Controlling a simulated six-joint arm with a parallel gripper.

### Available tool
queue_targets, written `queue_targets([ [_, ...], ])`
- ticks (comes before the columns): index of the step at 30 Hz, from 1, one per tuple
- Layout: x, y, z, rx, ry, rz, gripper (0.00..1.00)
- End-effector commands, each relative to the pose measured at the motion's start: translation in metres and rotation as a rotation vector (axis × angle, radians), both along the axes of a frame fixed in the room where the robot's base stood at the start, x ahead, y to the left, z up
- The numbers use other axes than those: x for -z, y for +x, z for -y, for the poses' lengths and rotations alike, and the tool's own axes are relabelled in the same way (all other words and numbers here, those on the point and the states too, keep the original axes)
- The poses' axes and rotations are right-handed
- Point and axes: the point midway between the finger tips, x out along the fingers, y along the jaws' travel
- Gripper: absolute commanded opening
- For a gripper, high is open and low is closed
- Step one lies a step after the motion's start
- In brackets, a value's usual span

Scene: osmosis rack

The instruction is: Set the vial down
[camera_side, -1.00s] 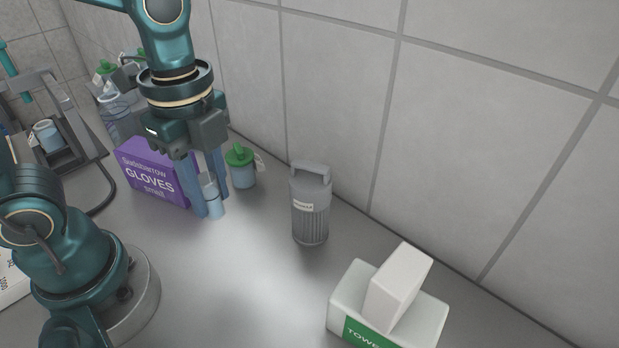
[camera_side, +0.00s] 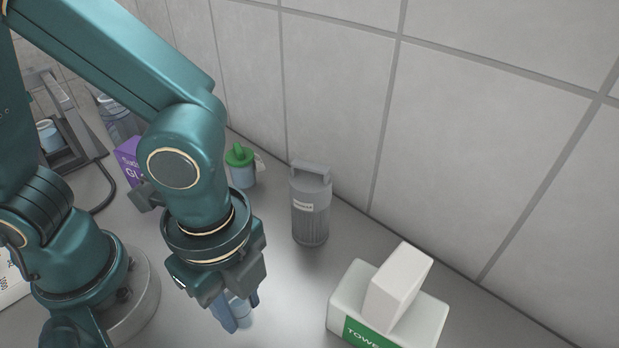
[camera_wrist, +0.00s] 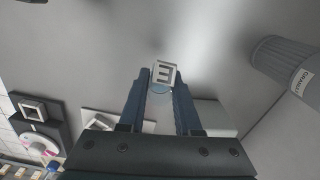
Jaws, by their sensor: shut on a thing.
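My gripper (camera_side: 239,314) points down over the grey bench at the lower middle of the side view. Its blue fingers are shut on the vial (camera_side: 241,311), a small clear, pale-blue one that is partly hidden between them. The vial looks about upright. I cannot tell whether its base touches the bench or hangs just above it.
A grey ribbed canister (camera_side: 310,212) stands right of my arm by the wall. A towel box (camera_side: 390,310) is at the lower right. A green-topped bottle (camera_side: 241,170) and a purple glove box (camera_side: 128,160) stand behind. Bare bench (camera_side: 290,285) lies between my gripper and the towel box.

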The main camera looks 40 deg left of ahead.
Motion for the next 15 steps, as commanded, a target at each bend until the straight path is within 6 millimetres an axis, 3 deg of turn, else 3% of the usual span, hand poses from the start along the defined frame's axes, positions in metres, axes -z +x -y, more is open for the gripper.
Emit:
queue_targets([
  [9, 0.035, -0.001, 0.000, -0.001, 0.003, -0.004, 0.00],
  [15, 0.041, 0.000, 0.001, 0.000, 0.000, 0.000, 0.00],
])
